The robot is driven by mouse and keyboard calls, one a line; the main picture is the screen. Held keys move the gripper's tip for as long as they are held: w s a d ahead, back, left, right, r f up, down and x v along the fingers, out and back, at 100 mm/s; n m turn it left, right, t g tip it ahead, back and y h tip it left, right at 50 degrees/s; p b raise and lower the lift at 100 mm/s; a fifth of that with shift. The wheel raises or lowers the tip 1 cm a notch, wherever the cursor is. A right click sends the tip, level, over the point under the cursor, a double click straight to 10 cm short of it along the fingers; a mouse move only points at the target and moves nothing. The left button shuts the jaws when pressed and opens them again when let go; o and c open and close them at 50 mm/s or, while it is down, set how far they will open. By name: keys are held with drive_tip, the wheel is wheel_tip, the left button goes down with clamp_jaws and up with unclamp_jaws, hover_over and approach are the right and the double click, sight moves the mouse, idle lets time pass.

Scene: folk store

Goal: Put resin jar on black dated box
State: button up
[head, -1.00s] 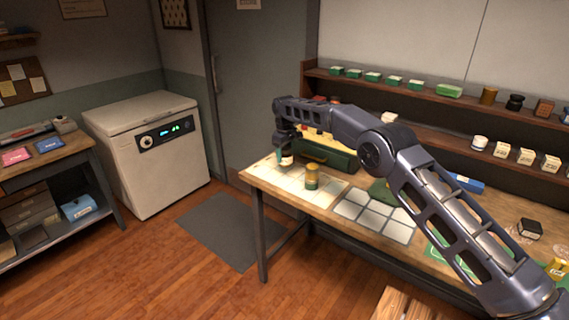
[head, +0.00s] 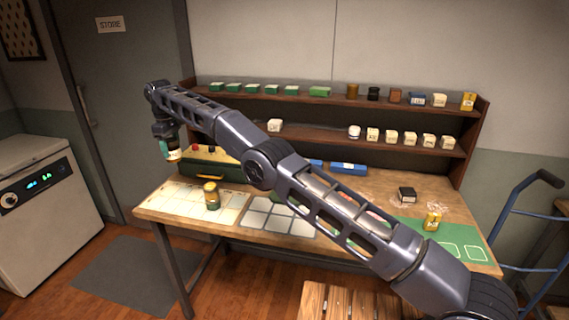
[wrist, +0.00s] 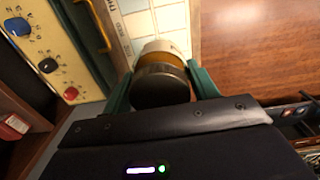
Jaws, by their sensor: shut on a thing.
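My gripper (head: 170,151) is shut on a small jar with a dark lid and pale body (head: 174,156), apparently the resin jar. It holds the jar in the air above the left end of the workbench. In the wrist view the jar's dark lid (wrist: 161,86) sits between the two green fingers of my gripper (wrist: 160,88); its label is not readable. A small black box with a pale front (head: 407,194), seemingly the black dated box, sits on the right part of the bench, far from my gripper. Any date on it is too small to read.
A yellow-lidded jar (head: 211,196) stands on the pale grid mat (head: 173,203). A green case (head: 205,169) lies behind it. A yellow tin (head: 432,221) stands near the black box. Shelves (head: 315,135) with small boxes line the back. My arm spans the bench.

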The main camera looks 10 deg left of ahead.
drive_tip(key=w+d+r+m, duration=0.3)
drive_tip(key=w+d+r, duration=0.1)
drive_tip(key=w+d, duration=0.4)
drive_tip(key=m, duration=1.4)
hover_over(408, 190)
wheel_tip(408, 190, down, 19)
drive_tip(key=shift+s+f, duration=0.1)
drive_tip(key=shift+f, duration=0.1)
drive_tip(key=shift+f, duration=0.2)
drive_tip(key=o, duration=1.2)
drive_tip(key=shift+c, duration=0.2)
drive_tip(key=shift+r, duration=0.1)
